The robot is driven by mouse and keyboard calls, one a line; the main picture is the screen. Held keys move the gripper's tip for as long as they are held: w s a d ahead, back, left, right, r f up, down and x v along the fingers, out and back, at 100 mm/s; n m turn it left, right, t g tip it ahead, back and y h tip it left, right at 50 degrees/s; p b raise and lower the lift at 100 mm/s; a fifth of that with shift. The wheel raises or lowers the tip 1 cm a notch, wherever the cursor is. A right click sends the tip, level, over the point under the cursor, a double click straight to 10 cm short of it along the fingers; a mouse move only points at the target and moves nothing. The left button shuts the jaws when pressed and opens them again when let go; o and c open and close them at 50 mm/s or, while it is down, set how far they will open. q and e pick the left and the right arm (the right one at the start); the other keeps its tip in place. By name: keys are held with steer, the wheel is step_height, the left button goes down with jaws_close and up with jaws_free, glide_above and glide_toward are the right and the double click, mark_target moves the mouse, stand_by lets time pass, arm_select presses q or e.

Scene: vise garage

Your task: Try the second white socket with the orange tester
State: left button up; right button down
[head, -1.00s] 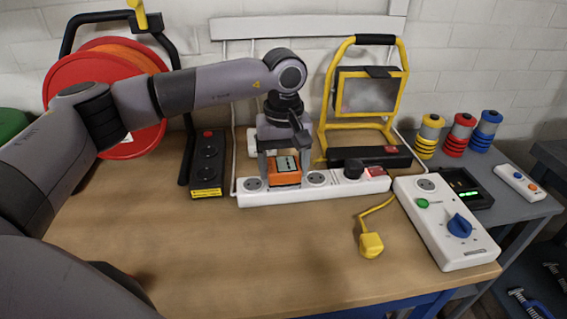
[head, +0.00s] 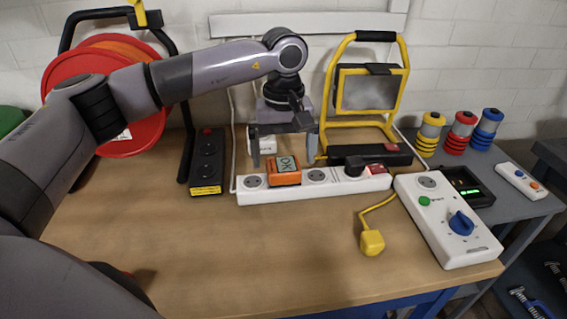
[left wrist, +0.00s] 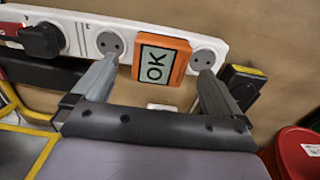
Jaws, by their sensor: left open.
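The orange tester (head: 284,171) sits on the white power strip (head: 300,192), over the second socket from the left, between two bare round sockets. In the left wrist view the tester (left wrist: 162,60) has a pale screen that reads "OK". My left gripper (head: 285,150) is open and empty, just above and behind the tester, its fingers apart on either side. In the left wrist view the left gripper's fingers (left wrist: 155,85) do not touch the tester. My right gripper is not in view.
A black plug (head: 354,166) stands in the white strip near its red switch. A black strip (head: 207,165) lies to the left. A yellow work lamp (head: 368,90) stands behind. A yellow plug (head: 371,242) and a white box with a blue knob (head: 460,224) are at right.

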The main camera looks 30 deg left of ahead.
mark_target(284, 164)
arm_select(q)
steer(key=shift+r, duration=1.95)
